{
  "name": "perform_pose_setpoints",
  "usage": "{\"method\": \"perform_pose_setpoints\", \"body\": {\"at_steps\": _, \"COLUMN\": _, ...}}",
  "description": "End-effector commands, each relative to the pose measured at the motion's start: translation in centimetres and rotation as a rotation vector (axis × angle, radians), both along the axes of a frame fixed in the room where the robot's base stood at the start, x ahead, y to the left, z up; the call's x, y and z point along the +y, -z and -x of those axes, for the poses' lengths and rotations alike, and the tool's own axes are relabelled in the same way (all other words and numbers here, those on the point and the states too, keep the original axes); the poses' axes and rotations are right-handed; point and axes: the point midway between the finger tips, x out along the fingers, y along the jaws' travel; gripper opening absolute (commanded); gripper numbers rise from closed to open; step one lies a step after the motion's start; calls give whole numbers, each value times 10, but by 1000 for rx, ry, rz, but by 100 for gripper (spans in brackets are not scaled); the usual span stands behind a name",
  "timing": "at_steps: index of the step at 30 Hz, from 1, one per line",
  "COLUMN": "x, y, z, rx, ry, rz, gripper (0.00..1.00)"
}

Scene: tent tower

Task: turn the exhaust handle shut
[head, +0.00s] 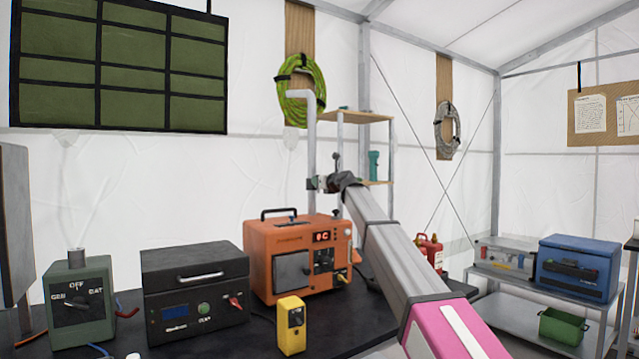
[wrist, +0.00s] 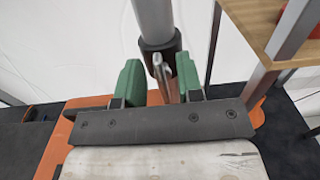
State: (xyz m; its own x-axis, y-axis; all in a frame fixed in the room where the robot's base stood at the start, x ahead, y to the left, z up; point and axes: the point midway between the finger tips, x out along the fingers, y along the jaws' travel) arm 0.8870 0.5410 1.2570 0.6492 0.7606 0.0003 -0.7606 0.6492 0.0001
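The exhaust pipe (head: 311,140) rises behind the orange heater-like unit (head: 290,262) and bends left at its top. In the wrist view the grey pipe (wrist: 154,14) carries a dark collar (wrist: 158,47). A grey metal handle (wrist: 162,74) shows below the collar. My gripper (head: 319,183) is at the pipe, above the orange unit. In the wrist view its green fingers (wrist: 158,88) stand apart, one on each side of the handle. A gap shows at the left finger; I cannot tell whether the right finger touches the handle. The handle is not clear in the head view.
A wooden shelf stand (head: 356,116) is right behind my gripper and shows close at the upper right of the wrist view. The dark table holds a black case (head: 195,280), a green switch box (head: 77,305) and a yellow meter (head: 291,325). A red canister (head: 428,250) stands right of my arm.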

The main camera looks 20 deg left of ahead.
Motion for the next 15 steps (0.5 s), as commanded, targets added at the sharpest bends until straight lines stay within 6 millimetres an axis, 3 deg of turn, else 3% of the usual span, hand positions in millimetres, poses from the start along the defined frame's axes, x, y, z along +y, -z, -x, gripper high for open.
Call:
{"method": "perform_pose_setpoints", "body": {"at_steps": 9, "x": 3, "y": 0, "z": -3, "rx": 0, "ry": 0, "rz": 0, "gripper": 34}}
{"method": "perform_pose_setpoints", "body": {"at_steps": 12, "x": 3, "y": 0, "z": -3, "rx": 0, "ry": 0, "rz": 0, "gripper": 2}}
{"method": "perform_pose_setpoints", "body": {"at_steps": 15, "x": 3, "y": 0, "z": -3, "rx": 0, "ry": 0, "rz": 0, "gripper": 0}}
